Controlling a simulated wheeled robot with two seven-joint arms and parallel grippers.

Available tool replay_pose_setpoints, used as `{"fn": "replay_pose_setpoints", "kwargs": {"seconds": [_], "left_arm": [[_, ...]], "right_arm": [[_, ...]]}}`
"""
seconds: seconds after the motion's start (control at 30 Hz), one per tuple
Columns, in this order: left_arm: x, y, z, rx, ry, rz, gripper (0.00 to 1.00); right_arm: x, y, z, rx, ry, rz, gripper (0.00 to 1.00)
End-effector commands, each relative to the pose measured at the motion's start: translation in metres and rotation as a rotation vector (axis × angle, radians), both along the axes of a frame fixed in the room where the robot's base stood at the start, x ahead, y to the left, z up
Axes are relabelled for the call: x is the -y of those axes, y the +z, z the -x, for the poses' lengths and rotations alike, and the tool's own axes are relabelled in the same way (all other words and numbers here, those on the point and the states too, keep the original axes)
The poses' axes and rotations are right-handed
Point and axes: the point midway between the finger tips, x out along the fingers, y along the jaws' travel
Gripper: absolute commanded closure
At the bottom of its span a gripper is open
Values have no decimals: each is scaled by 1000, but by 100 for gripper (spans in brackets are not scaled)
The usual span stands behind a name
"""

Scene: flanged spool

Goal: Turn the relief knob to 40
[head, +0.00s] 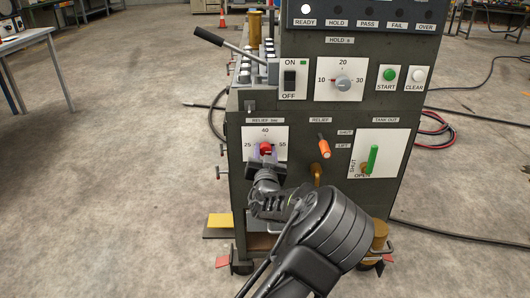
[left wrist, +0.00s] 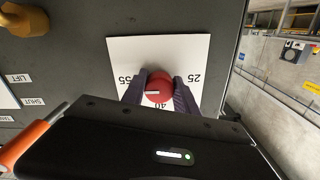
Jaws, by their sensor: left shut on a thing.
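The red relief knob (head: 266,148) sits on a white dial plate (head: 280,133) marked 25 at left, 40 at top and 55 at right, on the front of the grey machine. My left gripper (head: 265,154) is shut on the knob, one finger on each side. In the left wrist view the plate (left wrist: 180,52) appears upside down, and the fingers flank the red knob (left wrist: 158,84). A short white mark shows on the knob's left part in that view; I cannot tell its exact reading. My right gripper is not in view.
An orange-handled relief lever (head: 324,147) and a green tank-out handle (head: 372,159) are right of the dial. Above are the hold dial (head: 343,82), the on/off switch (head: 290,79) and the start button (head: 389,75). Cables lie on the floor; the floor at left is open.

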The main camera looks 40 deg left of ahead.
Motion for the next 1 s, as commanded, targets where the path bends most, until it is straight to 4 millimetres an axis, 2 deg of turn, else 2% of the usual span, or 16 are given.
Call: {"fn": "replay_pose_setpoints", "kwargs": {"seconds": [0.03, 0.3, 0.67, 1.0], "left_arm": [[0, 0, 0, 0, 0, 0, 79], [0, 0, 0, 0, 0, 0, 100], [0, -1, 0, 14, 0, 20, 100], [0, -2, 0, 115, 1, 150, 100]], "right_arm": [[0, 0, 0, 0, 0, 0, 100], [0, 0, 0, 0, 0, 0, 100], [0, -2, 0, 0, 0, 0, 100], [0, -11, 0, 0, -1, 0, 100]]}}
